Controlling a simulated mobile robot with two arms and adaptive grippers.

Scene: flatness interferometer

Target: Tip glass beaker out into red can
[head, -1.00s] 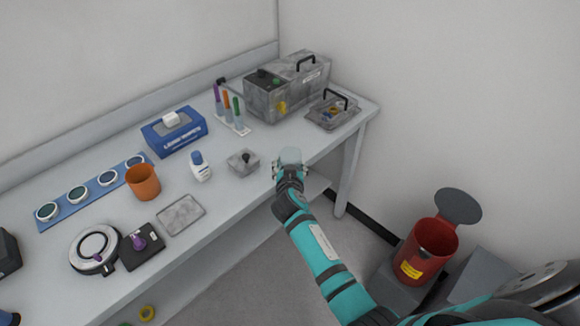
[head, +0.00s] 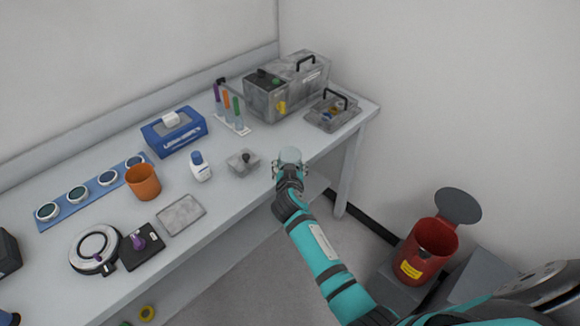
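The glass beaker (head: 290,155) is a small clear cup at the front edge of the bench, right of the middle. My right gripper (head: 289,168) is at the beaker, with its fingers on either side of the glass. I cannot tell whether the fingers press on it, and the wrist hides the beaker's lower part. The red can (head: 427,254) stands low at the right, off the bench, with a yellow label and its round dark lid (head: 458,207) swung up. My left gripper is out of view.
Open floor lies between bench and can.

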